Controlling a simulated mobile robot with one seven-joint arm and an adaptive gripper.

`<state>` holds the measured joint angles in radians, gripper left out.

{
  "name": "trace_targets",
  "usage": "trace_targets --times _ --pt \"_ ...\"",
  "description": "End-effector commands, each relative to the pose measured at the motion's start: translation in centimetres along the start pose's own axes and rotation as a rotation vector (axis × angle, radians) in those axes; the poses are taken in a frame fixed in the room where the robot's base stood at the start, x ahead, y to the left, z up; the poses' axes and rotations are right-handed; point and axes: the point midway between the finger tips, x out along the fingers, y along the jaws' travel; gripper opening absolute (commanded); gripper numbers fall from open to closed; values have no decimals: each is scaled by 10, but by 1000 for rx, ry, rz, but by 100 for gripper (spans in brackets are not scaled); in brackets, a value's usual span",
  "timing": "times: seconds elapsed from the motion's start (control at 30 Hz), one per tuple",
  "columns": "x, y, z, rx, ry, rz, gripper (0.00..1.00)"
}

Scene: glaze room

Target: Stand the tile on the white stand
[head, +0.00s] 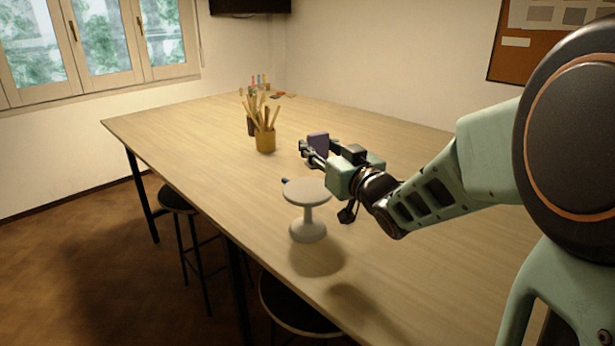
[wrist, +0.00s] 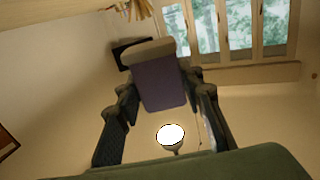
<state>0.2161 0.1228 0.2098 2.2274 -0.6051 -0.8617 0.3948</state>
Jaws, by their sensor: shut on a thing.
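The white stand (head: 306,190) is a round-topped pedestal on the table, and its top is bare. My gripper (head: 314,153) is shut on the purple tile (head: 318,143), beyond the stand in the head view. In the wrist view the tile (wrist: 160,84) sits between the two fingers (wrist: 161,92). Its broad purple face shows, with a beige band along one edge. The tile looks roughly upright in the head view; its lower part is hidden behind the gripper. I cannot tell its exact height above the table.
A yellow pot (head: 265,142) of brushes and a darker pot (head: 251,126) stand farther back on the long wooden table (head: 400,270). Small coloured items lie at the far end. A small dark thing is partly hidden behind the stand. The near tabletop is clear; stools stand below.

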Motion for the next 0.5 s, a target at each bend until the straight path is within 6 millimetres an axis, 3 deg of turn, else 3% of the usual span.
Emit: trace_targets --times 0.03,0.13,0.5 --pt "7 -3 16 2 0 -4 8" --pt "18 -5 28 1 1 -2 8" --pt "37 -9 48 1 1 -2 8"
